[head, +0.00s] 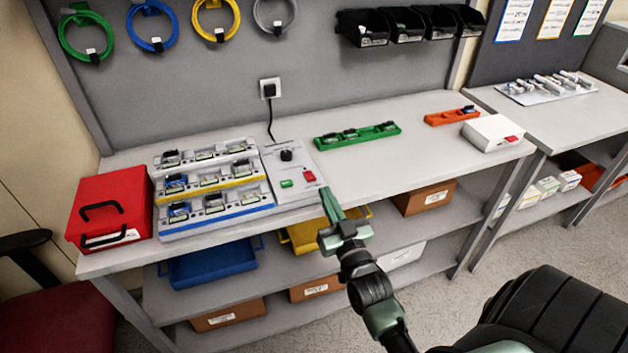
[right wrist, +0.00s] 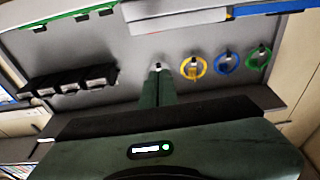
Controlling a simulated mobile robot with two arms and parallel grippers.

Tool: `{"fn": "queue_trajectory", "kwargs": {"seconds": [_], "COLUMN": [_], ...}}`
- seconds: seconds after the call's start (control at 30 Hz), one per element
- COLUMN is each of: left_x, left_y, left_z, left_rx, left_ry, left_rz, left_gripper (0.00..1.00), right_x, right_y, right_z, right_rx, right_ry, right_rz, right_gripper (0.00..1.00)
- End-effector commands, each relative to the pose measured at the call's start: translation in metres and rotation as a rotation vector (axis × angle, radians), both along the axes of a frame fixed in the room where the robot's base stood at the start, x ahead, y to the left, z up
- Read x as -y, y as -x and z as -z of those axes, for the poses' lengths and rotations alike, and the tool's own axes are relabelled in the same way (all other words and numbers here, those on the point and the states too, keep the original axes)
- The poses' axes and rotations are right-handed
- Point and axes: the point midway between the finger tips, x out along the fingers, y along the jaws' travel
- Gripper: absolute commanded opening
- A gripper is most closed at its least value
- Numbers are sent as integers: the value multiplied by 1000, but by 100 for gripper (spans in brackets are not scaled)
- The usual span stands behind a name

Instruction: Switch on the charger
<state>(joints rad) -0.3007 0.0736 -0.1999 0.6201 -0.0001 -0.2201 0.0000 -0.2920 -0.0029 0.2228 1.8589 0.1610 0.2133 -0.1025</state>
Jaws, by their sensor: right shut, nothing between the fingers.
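The charger (head: 287,160) is a pale flat box on the bench with a black knob (head: 286,155), a small green part (head: 286,184) and a red switch (head: 309,176). A black cord runs from it up to a wall socket (head: 270,89). My right gripper (head: 326,192) is shut and empty. In the head view its fingertips are just right of and below the red switch; I cannot tell whether they touch the charger. My left gripper is not in view.
A tiered rack of devices (head: 214,191) and a red case (head: 110,207) stand left of the charger. A green tray (head: 358,136), an orange tray (head: 452,116) and a white box (head: 492,132) lie to the right. The bench front right of the charger is clear.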

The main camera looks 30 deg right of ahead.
Motion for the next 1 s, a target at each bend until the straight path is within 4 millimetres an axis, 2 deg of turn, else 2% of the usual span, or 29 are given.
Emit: {"fn": "queue_trajectory", "kwargs": {"seconds": [0.47,0.53,0.7,1.0], "left_x": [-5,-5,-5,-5], "left_y": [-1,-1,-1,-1], "left_z": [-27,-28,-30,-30], "left_rx": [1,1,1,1], "left_ry": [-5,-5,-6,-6], "left_rz": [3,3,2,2], "left_gripper": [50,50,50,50], "right_x": [22,21,20,20], "right_y": [-90,-87,-85,-83], "right_z": [-25,-7,13,20], "right_rx": [2,-7,-3,0], "right_ry": [0,-1,0,0], "right_rz": [0,0,-1,0], "right_gripper": [0,0,0,0]}}
